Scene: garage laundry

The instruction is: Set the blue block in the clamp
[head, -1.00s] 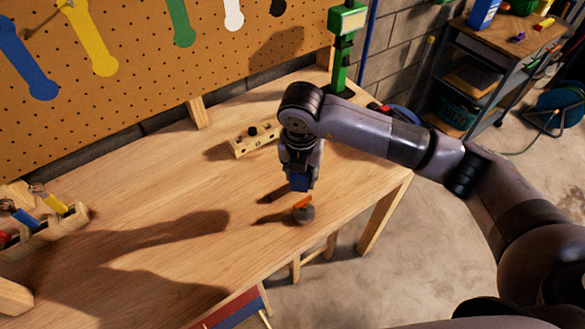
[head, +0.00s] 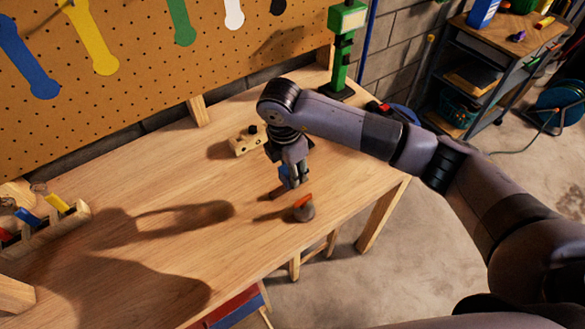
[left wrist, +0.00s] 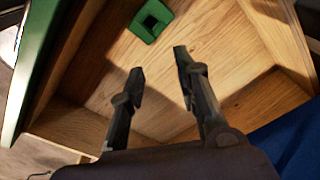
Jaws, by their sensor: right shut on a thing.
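My right gripper (head: 290,178) points down over the bench and is shut on the blue block (head: 284,172). The block is partly hidden by the fingers and appears close above the bench top. A small wooden piece with a black knob and holes (head: 243,145) sits behind the gripper. A grey rounded thing with an orange top (head: 304,210) stands just in front and to the right of the gripper. I cannot tell for sure which of these is the clamp. My left gripper (left wrist: 159,65) is open and empty in the left wrist view; it is out of the head view.
The wooden bench (head: 130,190) is mostly clear in the middle. A green machine-like stand (head: 341,55) rises at the back right. A wooden tool rack (head: 45,228) stands at the left. In the left wrist view, a green square ring (left wrist: 151,20) lies on wood.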

